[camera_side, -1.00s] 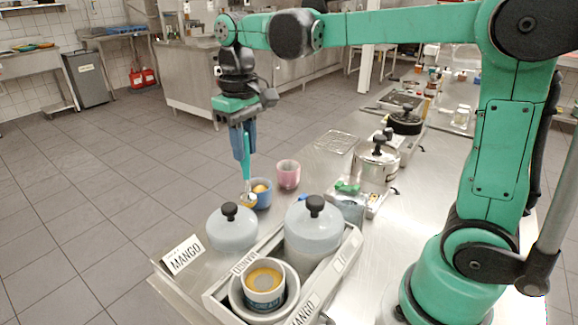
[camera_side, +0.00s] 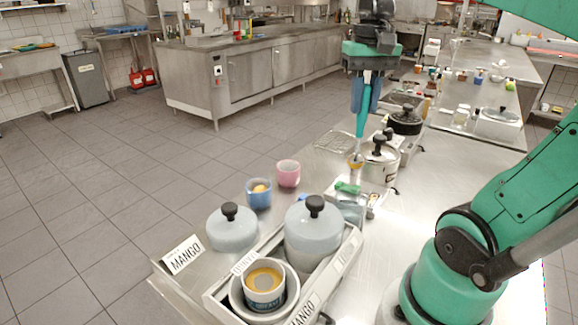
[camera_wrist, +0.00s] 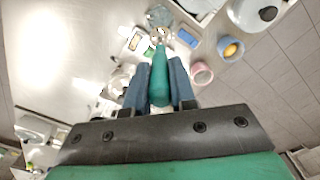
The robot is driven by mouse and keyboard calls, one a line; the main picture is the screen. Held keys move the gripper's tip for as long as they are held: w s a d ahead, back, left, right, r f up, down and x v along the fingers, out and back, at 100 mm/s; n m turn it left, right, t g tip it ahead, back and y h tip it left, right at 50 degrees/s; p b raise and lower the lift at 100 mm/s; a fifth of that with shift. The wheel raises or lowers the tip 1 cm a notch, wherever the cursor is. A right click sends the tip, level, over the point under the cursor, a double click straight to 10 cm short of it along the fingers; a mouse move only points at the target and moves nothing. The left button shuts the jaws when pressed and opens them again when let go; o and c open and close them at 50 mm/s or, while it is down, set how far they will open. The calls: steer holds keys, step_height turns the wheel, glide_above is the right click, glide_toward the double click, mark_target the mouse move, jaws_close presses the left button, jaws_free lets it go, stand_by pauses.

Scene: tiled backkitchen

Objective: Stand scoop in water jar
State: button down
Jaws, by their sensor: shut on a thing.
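The scoop has a teal handle (camera_side: 361,122) and a small bowl (camera_side: 356,160) with yellow on it. My gripper (camera_side: 366,98) is shut on the upper handle, and the scoop hangs nearly upright above the counter. In the wrist view the teal handle (camera_wrist: 159,80) lies between the blue fingers. A clear grey-blue vessel, apparently the water jar (camera_side: 351,210), stands behind the large lidded tub, which hides part of it. It appears at the top of the wrist view (camera_wrist: 160,14). The scoop is apart from it.
A blue cup with yellow inside (camera_side: 258,194) and a pink cup (camera_side: 288,174) stand left of the jar. A lidded steel pot (camera_side: 378,161) is close by the scoop. Lidded grey tubs (camera_side: 312,228) stand in front. A wire rack (camera_side: 334,142) lies farther back.

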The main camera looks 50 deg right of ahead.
mark_target(356, 157)
steer(key=shift+f, duration=5.35)
steer(key=c, duration=0.7)
jaws_free()
steer(key=shift+o, duration=0.2)
steer(key=shift+r, duration=0.1)
steer(key=shift+r, duration=2.7)
